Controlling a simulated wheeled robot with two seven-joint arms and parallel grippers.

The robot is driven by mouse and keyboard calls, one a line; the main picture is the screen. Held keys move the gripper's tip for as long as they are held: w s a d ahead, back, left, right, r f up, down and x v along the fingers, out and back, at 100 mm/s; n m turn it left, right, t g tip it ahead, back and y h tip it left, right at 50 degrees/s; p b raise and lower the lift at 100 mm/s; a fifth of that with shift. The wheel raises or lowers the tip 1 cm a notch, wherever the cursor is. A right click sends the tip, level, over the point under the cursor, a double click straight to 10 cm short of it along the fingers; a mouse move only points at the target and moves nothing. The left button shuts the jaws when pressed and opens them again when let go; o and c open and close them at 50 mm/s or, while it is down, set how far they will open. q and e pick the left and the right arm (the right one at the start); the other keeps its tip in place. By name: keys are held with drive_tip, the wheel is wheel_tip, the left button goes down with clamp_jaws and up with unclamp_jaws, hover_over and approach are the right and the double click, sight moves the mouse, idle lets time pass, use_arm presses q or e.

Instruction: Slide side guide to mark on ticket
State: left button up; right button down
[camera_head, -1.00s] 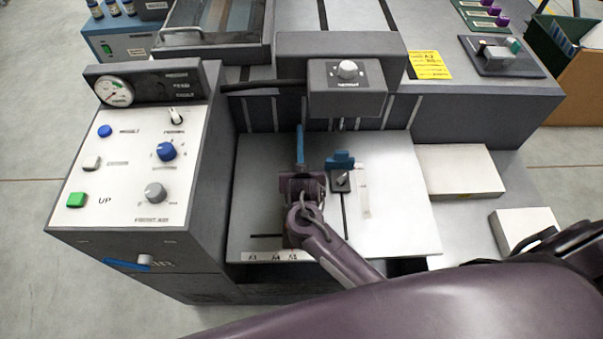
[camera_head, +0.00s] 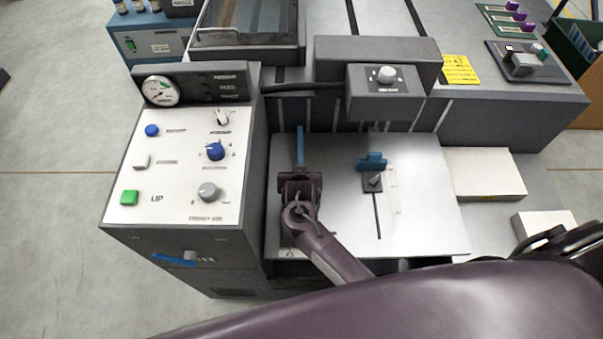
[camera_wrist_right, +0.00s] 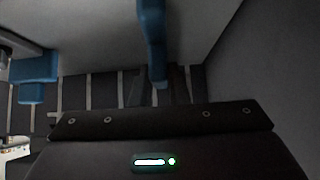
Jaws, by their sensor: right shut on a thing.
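The side guide, an upright blue bar (camera_head: 300,147), stands near the left edge of the pale metal feed plate (camera_head: 430,215). My right gripper (camera_head: 300,178) is shut on it, with the arm reaching in from the lower right. In the right wrist view the blue bar (camera_wrist_right: 152,40) runs down to the gripper fingers (camera_wrist_right: 158,88). The ticket, a yellow sheet (camera_head: 460,70), lies on the machine top at the upper right; its writing is too small to read. My arm covers the plate's front left part, and no size marks are readable there. My left gripper is out of view.
A blue block on a dark slider (camera_head: 372,178) sits right of the gripper. A control panel (camera_head: 180,170) stands close on the left. A sensor box (camera_head: 385,95) overhangs the plate's back. White boxes (camera_head: 485,172) stand at the right.

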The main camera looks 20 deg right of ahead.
drive_tip(key=shift+a, duration=0.25)
drive_tip(key=c, duration=1.6)
unclamp_jaws()
drive_tip(key=shift+c, duration=0.2)
drive_tip(key=shift+o, duration=1.2)
drive_tip(key=shift+w+a, duration=0.1)
drive_tip(key=v, duration=0.8)
drive_tip(key=shift+p, duration=0.4)
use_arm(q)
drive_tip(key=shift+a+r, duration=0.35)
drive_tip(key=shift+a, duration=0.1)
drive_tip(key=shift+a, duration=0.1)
use_arm(e)
drive_tip(key=shift+f, duration=0.1)
